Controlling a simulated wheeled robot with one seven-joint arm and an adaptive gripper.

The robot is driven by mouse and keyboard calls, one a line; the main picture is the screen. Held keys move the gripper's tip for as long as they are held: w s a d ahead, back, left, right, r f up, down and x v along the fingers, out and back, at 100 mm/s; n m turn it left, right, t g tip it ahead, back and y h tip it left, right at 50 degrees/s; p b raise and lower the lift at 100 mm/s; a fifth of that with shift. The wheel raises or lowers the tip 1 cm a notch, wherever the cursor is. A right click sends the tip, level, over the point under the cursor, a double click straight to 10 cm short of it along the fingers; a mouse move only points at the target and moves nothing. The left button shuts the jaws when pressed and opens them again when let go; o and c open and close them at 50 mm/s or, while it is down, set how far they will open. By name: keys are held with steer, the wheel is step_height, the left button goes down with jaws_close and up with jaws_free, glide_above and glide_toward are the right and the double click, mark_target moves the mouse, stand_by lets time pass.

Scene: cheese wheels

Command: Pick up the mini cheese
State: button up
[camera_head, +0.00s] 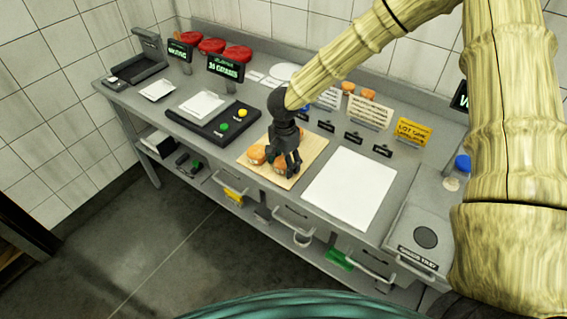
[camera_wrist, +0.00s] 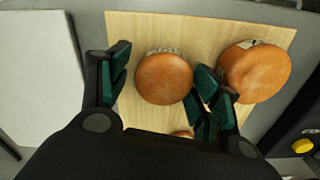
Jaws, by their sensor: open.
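My gripper (camera_wrist: 162,88) is open over a wooden board (camera_wrist: 130,30), with its dark green finger pads pointing down. In the wrist view a small orange cheese wheel (camera_wrist: 164,79) sits between the two fingers, nearer the right one. I cannot tell whether a finger touches it. A larger orange cheese wheel (camera_wrist: 256,72) lies to the right, outside the right finger. A sliver of another orange piece (camera_wrist: 182,134) shows at the bottom, mostly hidden by my gripper. In the head view the gripper (camera_head: 280,165) is low over the board (camera_head: 308,142), with orange cheese (camera_head: 257,154) beside it.
A white sheet (camera_head: 350,188) lies right of the board. A black panel (camera_head: 215,130) with green and yellow buttons lies left. Small signs and more orange wheels (camera_head: 367,93) stand behind. Red wheels (camera_head: 237,53) are at the back left. A grey tray (camera_head: 425,238) is at the right.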

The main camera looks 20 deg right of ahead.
steer(key=shift+w+f, duration=0.35)
steer(key=shift+s+r, duration=0.2)
steer(key=c, duration=0.8)
steer(key=shift+w+f, duration=0.1)
steer(key=shift+c, duration=0.2)
